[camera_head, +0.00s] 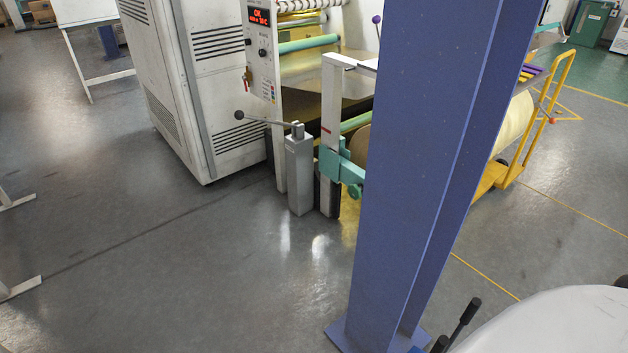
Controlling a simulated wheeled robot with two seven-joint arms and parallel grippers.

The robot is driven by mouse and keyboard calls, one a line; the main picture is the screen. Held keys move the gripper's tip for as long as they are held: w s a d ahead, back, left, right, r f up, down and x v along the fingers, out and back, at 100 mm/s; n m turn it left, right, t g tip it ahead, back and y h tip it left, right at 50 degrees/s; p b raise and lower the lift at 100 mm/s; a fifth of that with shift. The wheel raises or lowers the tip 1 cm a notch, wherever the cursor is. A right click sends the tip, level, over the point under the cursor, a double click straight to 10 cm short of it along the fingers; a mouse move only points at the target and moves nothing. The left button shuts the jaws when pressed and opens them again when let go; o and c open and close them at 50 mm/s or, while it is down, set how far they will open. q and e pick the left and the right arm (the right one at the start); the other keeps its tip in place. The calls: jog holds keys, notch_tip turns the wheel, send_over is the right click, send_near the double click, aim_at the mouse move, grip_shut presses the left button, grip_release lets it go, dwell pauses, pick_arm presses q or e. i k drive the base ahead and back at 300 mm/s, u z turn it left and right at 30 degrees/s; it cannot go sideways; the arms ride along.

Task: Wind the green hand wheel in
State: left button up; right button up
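A small green hand wheel (355,191) sits low on the green bracket (341,166) of the tape machine, near the middle of the camera_head view. It is close to the left edge of the blue column, which hides what lies to its right. The bracket is fixed to a white upright post (333,110). Neither of my grippers shows in this view.
A blue steel column (415,150) stands in front of the machine. A grey post (299,175) with a lever (262,118) stands left of the wheel. A white cabinet (190,90) and yellow cart (549,110) flank it. The left foreground floor is open.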

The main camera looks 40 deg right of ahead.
aim_at(355, 191)
jog(key=u, duration=0.15)
jog(key=i, duration=2.3)
jog(key=z, duration=0.5)
jog(key=i, duration=1.75)
jog(key=z, duration=2.1)
jog(key=i, duration=0.85)
jog(key=z, duration=0.6)
